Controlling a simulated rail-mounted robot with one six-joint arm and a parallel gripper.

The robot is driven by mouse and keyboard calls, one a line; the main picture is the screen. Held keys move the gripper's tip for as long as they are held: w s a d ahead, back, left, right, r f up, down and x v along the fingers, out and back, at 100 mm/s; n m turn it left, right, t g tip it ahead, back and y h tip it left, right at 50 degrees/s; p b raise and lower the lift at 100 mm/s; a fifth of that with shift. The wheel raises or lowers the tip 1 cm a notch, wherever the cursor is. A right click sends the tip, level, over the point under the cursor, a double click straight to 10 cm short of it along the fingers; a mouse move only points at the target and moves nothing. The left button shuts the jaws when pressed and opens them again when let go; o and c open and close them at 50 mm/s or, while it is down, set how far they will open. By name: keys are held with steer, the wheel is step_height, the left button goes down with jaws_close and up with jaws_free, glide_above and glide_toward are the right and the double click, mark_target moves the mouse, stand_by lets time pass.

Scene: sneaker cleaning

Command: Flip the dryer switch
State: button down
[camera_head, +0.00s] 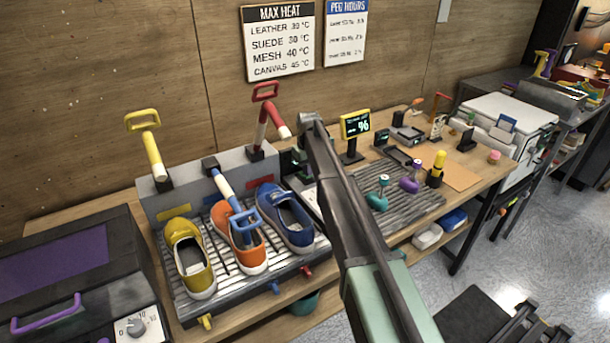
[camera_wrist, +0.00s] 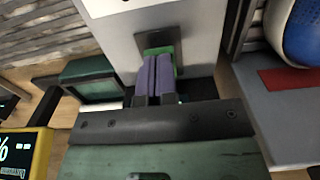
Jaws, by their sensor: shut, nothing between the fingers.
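The shoe dryer (camera_head: 160,205) is a grey box with a slatted rack. In the wrist view, a pale panel (camera_wrist: 120,38) beside it carries a dark plate with a green part (camera_wrist: 178,62), which looks like the switch. My gripper (camera_wrist: 157,68) has purple fingers, shut and empty, right at this plate. The fingers overlap the green part, so I cannot tell whether they touch it or which way it is set. In the head view my own arm hides the fingers and the switch.
A yellow shoe (camera_head: 188,262), an orange shoe (camera_head: 252,254) and a blue shoe (camera_head: 290,222) stand on the rack. The yellow lever (camera_head: 150,150) and red lever (camera_head: 268,115) stand up; the blue lever (camera_head: 226,190) leans down over the orange shoe. A small yellow-framed display (camera_head: 355,125) stands right.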

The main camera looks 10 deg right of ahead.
steer(key=shift+f+b, duration=0.3)
steer(key=shift+f, duration=0.05)
step_height(320, 180, up, 7)
steer(key=p, duration=0.7)
steer(key=shift+r, duration=0.15)
steer(key=s+m, duration=0.4)
steer(key=s, duration=3.4)
steer(key=shift+s, duration=0.4)
